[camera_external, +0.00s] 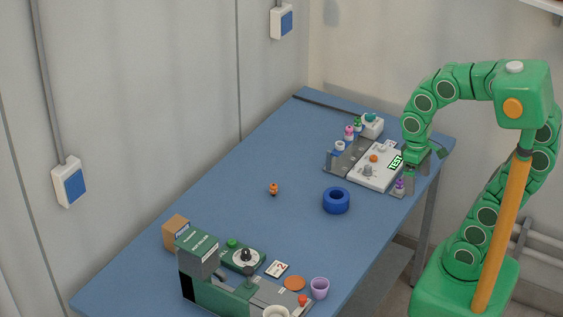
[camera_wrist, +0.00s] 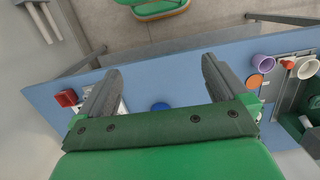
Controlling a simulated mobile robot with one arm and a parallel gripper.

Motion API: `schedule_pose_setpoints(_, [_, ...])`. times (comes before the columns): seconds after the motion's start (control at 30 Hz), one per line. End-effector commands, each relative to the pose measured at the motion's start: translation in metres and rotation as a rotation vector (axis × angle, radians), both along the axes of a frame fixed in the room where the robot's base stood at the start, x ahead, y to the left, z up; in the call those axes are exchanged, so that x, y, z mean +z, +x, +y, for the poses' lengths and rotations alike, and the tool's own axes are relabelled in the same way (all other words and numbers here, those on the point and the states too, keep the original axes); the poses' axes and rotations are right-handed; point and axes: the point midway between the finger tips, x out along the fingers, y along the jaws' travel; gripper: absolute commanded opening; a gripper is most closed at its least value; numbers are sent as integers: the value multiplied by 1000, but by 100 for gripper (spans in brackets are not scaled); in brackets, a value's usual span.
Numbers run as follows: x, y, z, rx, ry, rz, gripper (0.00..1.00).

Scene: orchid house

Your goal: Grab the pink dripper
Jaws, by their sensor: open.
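The pink dripper (camera_external: 349,132) is a small pink-topped piece standing at the back left of the grey and white station at the table's far end. A green-topped piece (camera_external: 358,124) stands just behind it, and a purple-topped piece (camera_external: 399,185) is at the station's front right corner. My gripper (camera_external: 424,163) is open above the station's right side, apart from the pink dripper. In the wrist view my open gripper (camera_wrist: 161,70) has nothing between its fingers. I cannot make out the pink dripper in that view.
A blue ring (camera_external: 336,201) and an orange-topped piece (camera_external: 273,189) sit mid-table. At the near end are a green machine (camera_external: 199,255), a purple cup (camera_external: 320,288) and an orange disc (camera_external: 294,283). The table's left middle is clear.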

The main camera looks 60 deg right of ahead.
Motion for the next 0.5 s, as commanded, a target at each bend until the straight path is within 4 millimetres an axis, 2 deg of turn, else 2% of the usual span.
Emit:
schedule_pose_setpoints(0.1, [-12, -24, -1, 22, 0, 11, 100])
schedule_pose_setpoints(0.2, [-19, -36, -1, 35, 3, 21, 100])
schedule_pose_setpoints(0.43, [-22, -43, -1, 42, 5, 23, 100])
schedule_pose_setpoints(0.5, [-22, -42, -1, 42, 5, 24, 89])
